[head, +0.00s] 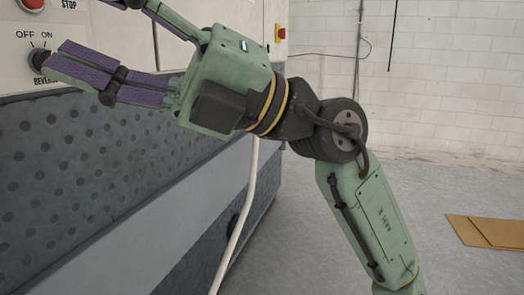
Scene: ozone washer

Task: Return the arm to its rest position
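My arm reaches up from the lower right, bent at the wrist, with my green gripper (80,32) at the upper left in front of the machine's control panel (175,52). Its two fingers with purple pads are spread wide apart, with nothing seen between them. The upper finger is partly cut off by the top edge of the picture. The lower finger's tip is over or right beside a dark rotary knob (37,58) marked OFF, ON and a partly hidden word. I cannot tell whether they touch.
The machine's dark dimpled front (70,165) fills the left side. A red button (32,4) is above the knob. A white pipe or hose (243,205) runs down behind the arm. Flat cardboard (485,231) lies on the otherwise clear floor at right, before a white brick wall (450,80).

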